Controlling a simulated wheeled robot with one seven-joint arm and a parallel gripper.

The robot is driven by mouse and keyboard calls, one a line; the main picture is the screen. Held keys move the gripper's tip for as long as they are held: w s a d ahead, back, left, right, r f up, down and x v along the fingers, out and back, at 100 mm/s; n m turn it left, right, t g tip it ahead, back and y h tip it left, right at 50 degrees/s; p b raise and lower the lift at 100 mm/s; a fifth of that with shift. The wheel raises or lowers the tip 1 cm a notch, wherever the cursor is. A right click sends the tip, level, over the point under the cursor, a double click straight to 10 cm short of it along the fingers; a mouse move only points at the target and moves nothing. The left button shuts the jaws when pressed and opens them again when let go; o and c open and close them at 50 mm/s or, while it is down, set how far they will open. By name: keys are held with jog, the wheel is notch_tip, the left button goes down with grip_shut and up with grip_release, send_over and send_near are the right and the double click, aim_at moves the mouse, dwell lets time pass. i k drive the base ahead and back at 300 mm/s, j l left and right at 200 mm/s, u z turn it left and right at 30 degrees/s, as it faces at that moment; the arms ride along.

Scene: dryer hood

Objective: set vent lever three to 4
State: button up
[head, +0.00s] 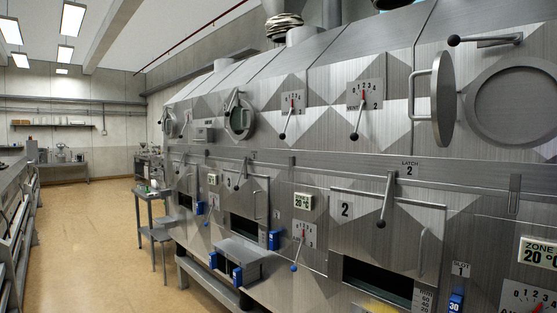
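A vent lever (287,121) with a dark knob hangs in front of a scale plate (298,101) on the upper dryer wall. Its red pointer tip is up at the scale, and its knob end hangs down and slightly left. The vent number and exact setting there are too small to read. Closer to me, a similar lever (357,120) hangs on a plate marked VENT 2 (374,92), with scale digits 0 to 4. No plate clearly reads vent three. My gripper is not in view.
A latch handle (386,198) marked LATCH 2 crosses a lower door, and an open round hatch (443,98) juts out at upper right. Blue-knobbed levers and blue boxes (273,240) line the lower wall. The tan floor (88,250) at left is clear, with a small table (152,208) beyond.

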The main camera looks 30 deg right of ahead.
aim_at(282, 137)
jog(key=i+l, duration=0.1)
jog(key=i, duration=0.35)
jog(key=i+l, duration=0.1)
jog(key=i, duration=0.35)
jog(key=i+z, duration=0.15)
jog(key=z, duration=0.3)
jog(key=i+z, duration=0.15)
jog(key=z, duration=0.25)
jog(key=i+z, duration=0.1)
jog(key=z, duration=0.65)
